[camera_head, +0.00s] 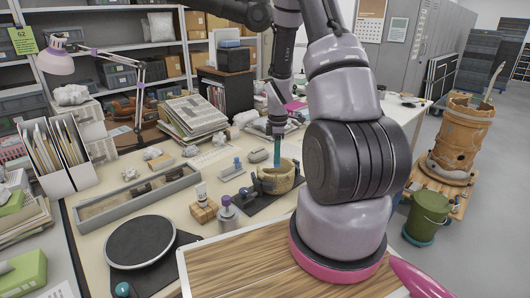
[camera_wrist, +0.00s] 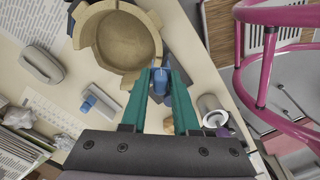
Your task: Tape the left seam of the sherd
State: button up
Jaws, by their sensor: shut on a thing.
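The sherd vessel (camera_head: 277,182) is a tan, round, open pot with an uneven rim, standing on a dark mat (camera_head: 250,207). In the wrist view the vessel (camera_wrist: 118,40) shows from above, with blocky pieces along its rim. My gripper (camera_head: 277,160) points down at the vessel's rim. In the wrist view its teal fingers (camera_wrist: 160,82) come together on a small blue piece (camera_wrist: 160,76) right beside the rim. I cannot tell whether this piece touches the vessel. The fingers hide part of it, and the seam itself is not clear.
A purple-capped bottle (camera_head: 227,212) and a wooden block (camera_head: 203,211) stand front left. A long grey tray (camera_head: 135,197) and a black turntable (camera_head: 139,241) are farther left.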

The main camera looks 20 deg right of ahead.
jog(key=shift+f, duration=2.2)
jog(key=shift+f, duration=1.45)
dwell(1.1)
jog(key=o, duration=0.9)
notch_tip(320, 180, up, 11)
jog(key=shift+f, duration=0.1)
